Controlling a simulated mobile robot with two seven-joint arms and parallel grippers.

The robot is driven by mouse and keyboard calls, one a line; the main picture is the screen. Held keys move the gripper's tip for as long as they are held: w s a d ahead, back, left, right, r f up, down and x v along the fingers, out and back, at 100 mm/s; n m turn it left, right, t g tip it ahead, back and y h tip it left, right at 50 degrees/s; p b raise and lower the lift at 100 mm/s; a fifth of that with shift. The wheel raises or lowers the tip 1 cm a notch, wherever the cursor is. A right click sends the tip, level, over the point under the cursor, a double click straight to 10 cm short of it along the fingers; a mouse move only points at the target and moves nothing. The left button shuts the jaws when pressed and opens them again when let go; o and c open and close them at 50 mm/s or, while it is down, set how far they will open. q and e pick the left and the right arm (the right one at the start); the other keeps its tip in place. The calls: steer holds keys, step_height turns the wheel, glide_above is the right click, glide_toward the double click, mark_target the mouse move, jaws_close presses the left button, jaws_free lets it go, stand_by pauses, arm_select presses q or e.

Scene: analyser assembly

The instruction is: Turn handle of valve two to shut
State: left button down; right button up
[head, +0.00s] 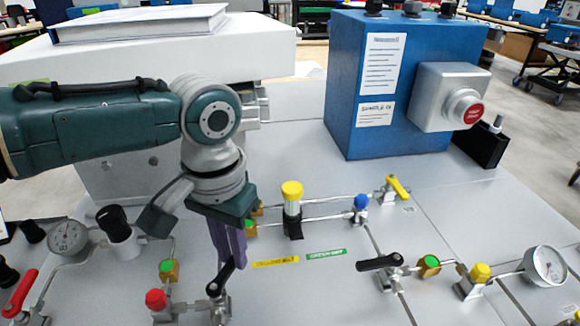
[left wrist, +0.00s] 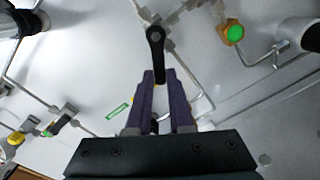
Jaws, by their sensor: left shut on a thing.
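A valve with a black lever handle (head: 221,277) stands at the lower middle of the panel in the head view. My left gripper (head: 229,262) points down at it, and its purple fingers are shut on the handle. In the left wrist view the black handle (left wrist: 156,42) runs from its round pivot end down between the two purple fingers (left wrist: 157,82). Another black-handled valve (head: 380,262) sits to the right, apart from my gripper. No valve number is readable. My right gripper is not in view.
A red-handled valve (head: 20,295) and a gauge (head: 68,237) are at left. A yellow-handled valve (head: 398,187) and another gauge (head: 545,266) are at right. A blue box (head: 350,100) with a red button (head: 466,108) stands behind. Pipes cross the panel; a yellow label (head: 275,262) lies near the gripper.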

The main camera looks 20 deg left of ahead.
arm_select(q)
steer(key=m, duration=0.2)
steer(key=d+m+p, duration=0.2)
steer(key=m, duration=0.1)
steer(key=shift+s+d+r+m, duration=0.15)
steer(key=shift+s+d+m, duration=0.05)
steer(key=shift+s+m, duration=0.15)
steer(key=m, duration=0.1)
steer(key=d+m+p, duration=0.1)
steer(key=m, duration=0.1)
steer(key=shift+s, duration=0.4)
steer(key=shift+s+d+m+p, duration=0.3)
steer(key=shift+m+p, duration=0.2)
steer(key=shift+m, duration=0.55)
steer(key=c, duration=0.8)
jaws_free()
